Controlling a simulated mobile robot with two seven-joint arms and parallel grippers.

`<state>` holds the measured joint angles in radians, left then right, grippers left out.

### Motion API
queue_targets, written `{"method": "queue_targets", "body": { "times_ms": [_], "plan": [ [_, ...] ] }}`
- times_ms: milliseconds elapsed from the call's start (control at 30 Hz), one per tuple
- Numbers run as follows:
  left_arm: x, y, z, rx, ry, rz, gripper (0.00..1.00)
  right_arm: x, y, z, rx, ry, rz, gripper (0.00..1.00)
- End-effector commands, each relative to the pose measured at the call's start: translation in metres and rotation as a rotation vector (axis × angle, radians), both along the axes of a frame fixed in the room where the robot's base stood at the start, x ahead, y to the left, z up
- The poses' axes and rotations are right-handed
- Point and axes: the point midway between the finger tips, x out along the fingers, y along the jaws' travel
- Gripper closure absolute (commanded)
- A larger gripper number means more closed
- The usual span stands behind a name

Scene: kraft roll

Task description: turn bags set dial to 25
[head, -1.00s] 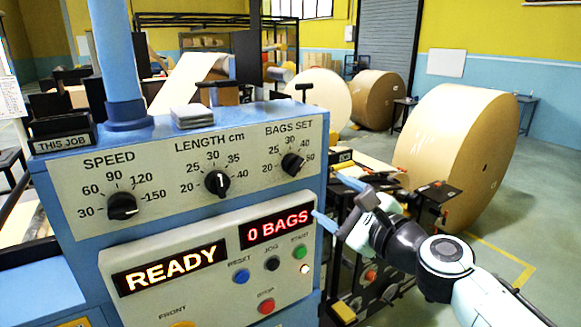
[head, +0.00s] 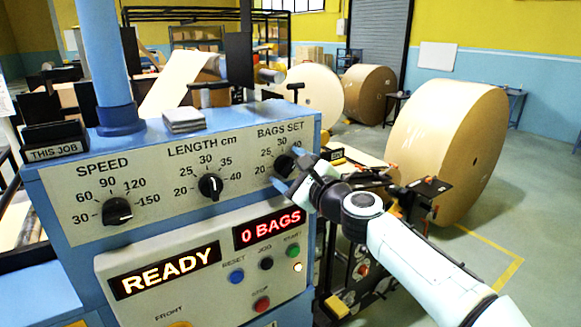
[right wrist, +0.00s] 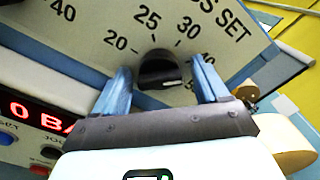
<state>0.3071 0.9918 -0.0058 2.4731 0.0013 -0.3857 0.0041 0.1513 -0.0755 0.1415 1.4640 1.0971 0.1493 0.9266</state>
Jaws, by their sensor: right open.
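The bags set dial (head: 284,165) is a black knob at the upper right of the blue machine's white panel. Its scale shows 20, 25, 30 and 40; the rest is hidden by my gripper in the head view. In the right wrist view the dial (right wrist: 160,70) sits between the two blue fingers of my right gripper (right wrist: 165,92), which is open around it. The knob's white mark points toward the right side, past 30. In the head view my right gripper (head: 290,178) is at the dial. My left gripper is not in view.
The speed dial (head: 117,211) and length dial (head: 210,186) are to the left on the same panel. Below are the READY display (head: 165,270), the 0 BAGS display (head: 270,228) and several coloured buttons. Large paper rolls (head: 440,150) stand behind on the right.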

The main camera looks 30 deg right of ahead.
Motion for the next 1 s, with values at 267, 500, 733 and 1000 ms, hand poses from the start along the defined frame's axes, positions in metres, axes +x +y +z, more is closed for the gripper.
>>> {"method": "queue_targets", "body": {
  "times_ms": [267, 500, 733, 1000],
  "plan": [
    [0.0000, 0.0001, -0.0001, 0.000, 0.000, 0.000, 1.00, 0.0009, 0.0001, -0.0005, 0.000, 0.000, 0.000, 0.33],
    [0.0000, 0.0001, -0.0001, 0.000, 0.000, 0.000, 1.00, 0.0007, 0.0000, -0.0005, 0.000, 0.000, 0.000, 0.83],
    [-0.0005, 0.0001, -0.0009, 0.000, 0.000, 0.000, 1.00, 0.0007, 0.0000, -0.0006, -0.026, -0.002, 0.000, 0.83],
    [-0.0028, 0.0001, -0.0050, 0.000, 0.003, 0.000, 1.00, 0.0007, -0.0002, -0.0010, -0.169, -0.013, 0.000, 0.83]
  ]
}}
